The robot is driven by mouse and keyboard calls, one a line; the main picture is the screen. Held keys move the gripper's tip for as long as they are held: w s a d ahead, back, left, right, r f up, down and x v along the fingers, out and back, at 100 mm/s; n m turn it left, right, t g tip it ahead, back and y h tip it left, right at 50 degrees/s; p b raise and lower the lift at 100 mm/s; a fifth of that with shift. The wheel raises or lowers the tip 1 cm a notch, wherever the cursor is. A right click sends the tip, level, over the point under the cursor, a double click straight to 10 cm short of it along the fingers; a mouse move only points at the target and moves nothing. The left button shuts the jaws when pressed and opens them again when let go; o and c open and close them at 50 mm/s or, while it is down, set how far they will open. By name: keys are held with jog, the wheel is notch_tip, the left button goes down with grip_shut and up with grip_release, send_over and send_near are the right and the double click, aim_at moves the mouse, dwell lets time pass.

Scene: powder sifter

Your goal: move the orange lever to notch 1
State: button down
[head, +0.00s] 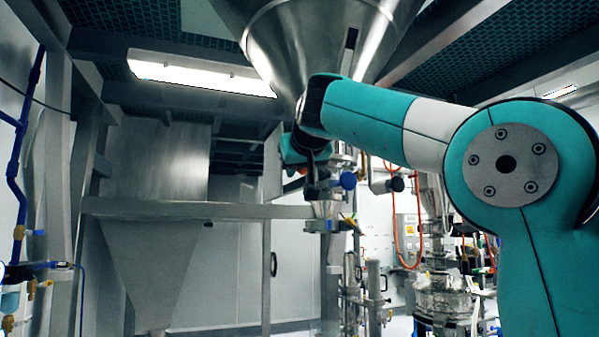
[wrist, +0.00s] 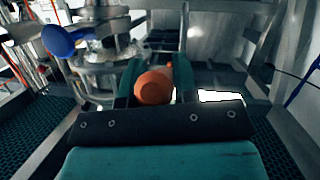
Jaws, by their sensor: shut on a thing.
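The orange lever (wrist: 153,88) shows in the wrist view as a rounded orange knob between the two teal fingers of my gripper (wrist: 158,76). The fingers stand on either side of it, and my gripper is shut on it. A smaller orange bit shows just beyond the knob. In the head view my gripper (head: 308,178) is at the end of the teal arm, below the big steel hopper. The lever is mostly hidden there behind my wrist. The notches cannot be made out in either view.
A blue knob (wrist: 57,40) on metal fittings is left of my gripper in the wrist view; it also shows in the head view (head: 348,181). The steel hopper (head: 310,45) hangs close above my arm. A steel frame beam (head: 190,209) runs at left.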

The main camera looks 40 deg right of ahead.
jog(key=f+b, duration=0.1)
jog(key=w+f+t+b, duration=0.1)
jog(key=b, duration=0.1)
jog(key=f+b, duration=0.1)
jog(key=shift+w+d+f+t+h+b, duration=0.2)
jog(key=shift+w+d+t+h+b, duration=0.1)
jog(key=shift+w+h, duration=0.1)
jog(key=c, duration=0.9)
grip_release()
jog(key=shift+b+v, duration=0.35)
jog(key=shift+v, duration=8.4)
